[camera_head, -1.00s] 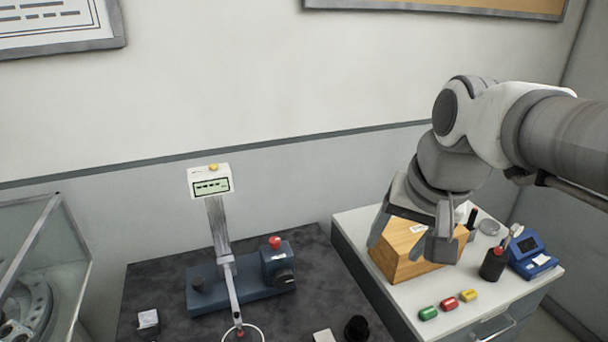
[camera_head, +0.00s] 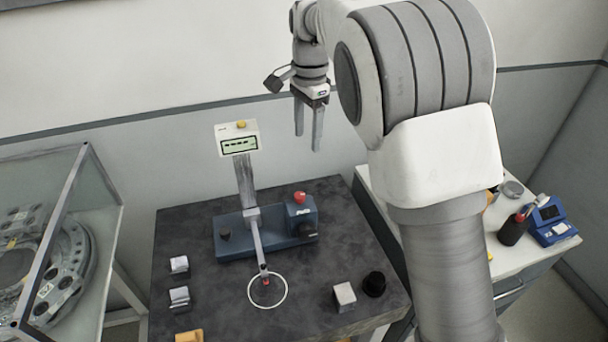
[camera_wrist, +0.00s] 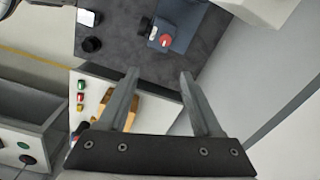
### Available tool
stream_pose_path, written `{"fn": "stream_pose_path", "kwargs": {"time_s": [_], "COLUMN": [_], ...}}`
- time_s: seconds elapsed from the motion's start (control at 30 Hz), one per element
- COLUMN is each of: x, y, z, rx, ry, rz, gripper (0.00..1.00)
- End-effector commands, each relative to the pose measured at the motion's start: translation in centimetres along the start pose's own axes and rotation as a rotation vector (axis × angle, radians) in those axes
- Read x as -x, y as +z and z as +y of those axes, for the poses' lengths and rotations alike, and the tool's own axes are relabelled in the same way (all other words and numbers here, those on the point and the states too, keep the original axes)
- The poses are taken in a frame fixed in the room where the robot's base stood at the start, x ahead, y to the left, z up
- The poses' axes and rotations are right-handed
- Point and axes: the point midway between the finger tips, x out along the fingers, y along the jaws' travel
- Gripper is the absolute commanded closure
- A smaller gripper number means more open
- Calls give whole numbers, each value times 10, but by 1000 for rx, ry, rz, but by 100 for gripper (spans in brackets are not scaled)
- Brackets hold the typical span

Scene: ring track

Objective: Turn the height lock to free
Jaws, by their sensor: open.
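A dark blue base (camera_head: 262,240) with a slanted metal post and a grey-green display (camera_head: 238,140) stands on the dark bench. A red knob (camera_head: 300,197) tops the block at its right end, and a black knob sits on the block's front. A small dark knob (camera_head: 224,233) stands at the base's left end. I cannot tell which knob is the height lock; no marking is legible. The red knob also shows in the wrist view (camera_wrist: 165,40), beyond my fingers. My gripper (camera_head: 308,140) is open and empty, pointing down, above and apart from the block.
The dark bench (camera_head: 190,226) carries small white blocks, a pale cube (camera_head: 344,294) and a black knob-like piece (camera_head: 374,284). A glass-sided case (camera_head: 60,240) stands left. A white cabinet with a blue device (camera_head: 551,221) stands right, partly hidden by my arm.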

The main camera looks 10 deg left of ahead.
Motion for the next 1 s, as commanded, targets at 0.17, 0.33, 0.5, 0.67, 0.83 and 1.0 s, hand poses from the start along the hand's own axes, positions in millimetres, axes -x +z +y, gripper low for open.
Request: {"fn": "stream_pose_path", "kwargs": {"time_s": [0.17, 0.33, 0.5, 0.67, 0.83, 1.0], "x": [-11, -25, -56, -91, -128, -160], "y": [10, 11, 11, 11, 10, 10], "z": [-16, -17, -16, -14, -14, -13], "rx": [-29, -36, -35, -34, -35, -34], "ry": [23, 31, 32, 33, 31, 30], "rz": [8, 7, 6, 7, 6, 7], "gripper": [34, 34, 34, 34, 34, 34]}}
